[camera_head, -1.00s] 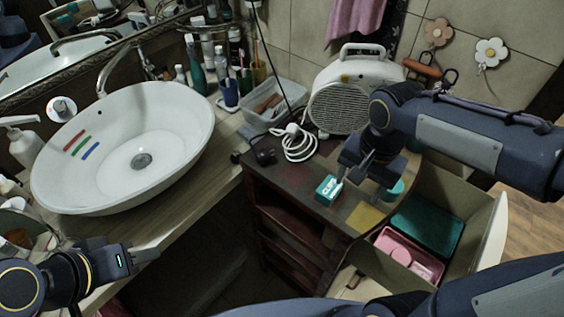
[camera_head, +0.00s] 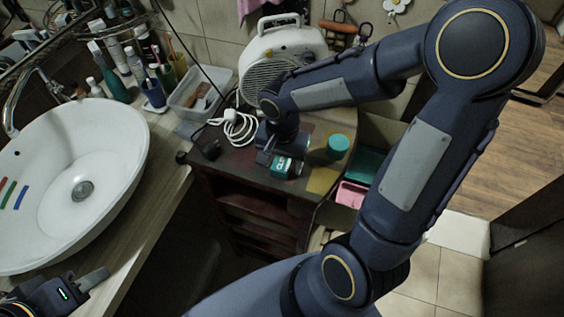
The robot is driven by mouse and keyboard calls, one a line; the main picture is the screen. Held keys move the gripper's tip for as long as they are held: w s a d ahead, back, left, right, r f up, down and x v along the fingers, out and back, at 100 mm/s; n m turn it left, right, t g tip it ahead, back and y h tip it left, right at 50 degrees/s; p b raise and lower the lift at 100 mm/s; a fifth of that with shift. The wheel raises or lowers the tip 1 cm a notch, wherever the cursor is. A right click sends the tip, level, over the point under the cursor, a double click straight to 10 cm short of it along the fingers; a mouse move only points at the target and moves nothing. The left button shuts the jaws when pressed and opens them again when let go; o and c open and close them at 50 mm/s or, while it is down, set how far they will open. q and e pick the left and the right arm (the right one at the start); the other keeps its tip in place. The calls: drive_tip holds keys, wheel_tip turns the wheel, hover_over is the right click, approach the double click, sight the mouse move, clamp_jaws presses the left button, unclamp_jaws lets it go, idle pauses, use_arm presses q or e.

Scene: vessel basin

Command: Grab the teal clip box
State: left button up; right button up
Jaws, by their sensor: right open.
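The teal clip box (camera_head: 282,169), a small box with white lettering, sits on the dark wooden cabinet top near its front edge. My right gripper (camera_head: 275,158) is open and low over the cabinet, right at the box. One finger shows beside the box; whether both fingers straddle it is hard to tell, since the gripper body hides part of the scene. My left gripper (camera_head: 92,284) is at the lower left by the counter's edge, far from the box, and its finger opening cannot be made out.
A round teal jar (camera_head: 338,146) stands right of the box. A white cable (camera_head: 238,128) and a black plug (camera_head: 210,150) lie to the left. A white heater (camera_head: 275,55) stands behind. A pink tray (camera_head: 350,194) is in the bin at right. The basin (camera_head: 100,165) is at left.

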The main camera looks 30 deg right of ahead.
drive_tip(key=shift+c, duration=0.2)
drive_tip(key=c, duration=1)
drive_tip(key=shift+c, duration=0.2)
drive_tip(key=shift+r, duration=0.15)
